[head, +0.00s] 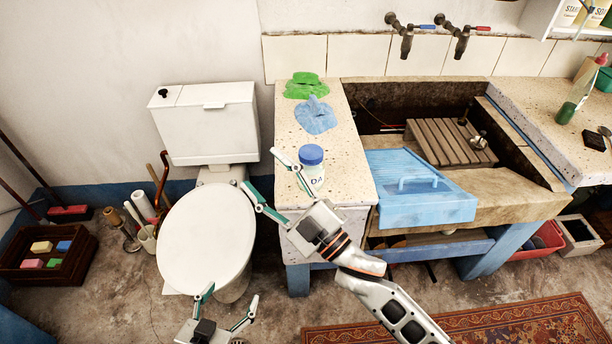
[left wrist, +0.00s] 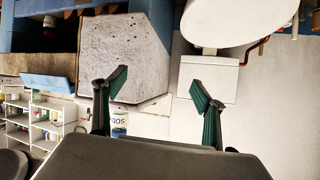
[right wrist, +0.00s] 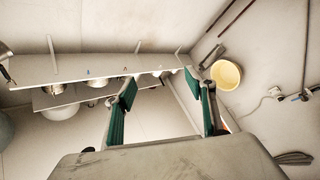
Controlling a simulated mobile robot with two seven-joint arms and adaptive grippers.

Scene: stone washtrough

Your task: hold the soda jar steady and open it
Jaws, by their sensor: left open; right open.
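The soda jar (head: 314,176) is white with a dark-lettered label and a blue lid (head: 311,154). It stands upright on the speckled counter (head: 345,150), left of the trough. One finger crosses in front of the jar's left side; contact cannot be told. The right wrist view shows no jar. My left gripper (head: 230,295) is open and empty, low in front of the toilet, apart from the jar.
Green cloth (head: 306,86) and blue cloth (head: 315,115) lie behind the jar. A white toilet (head: 207,237) stands left of the counter. A patterned rug (head: 480,325) lies on the floor.

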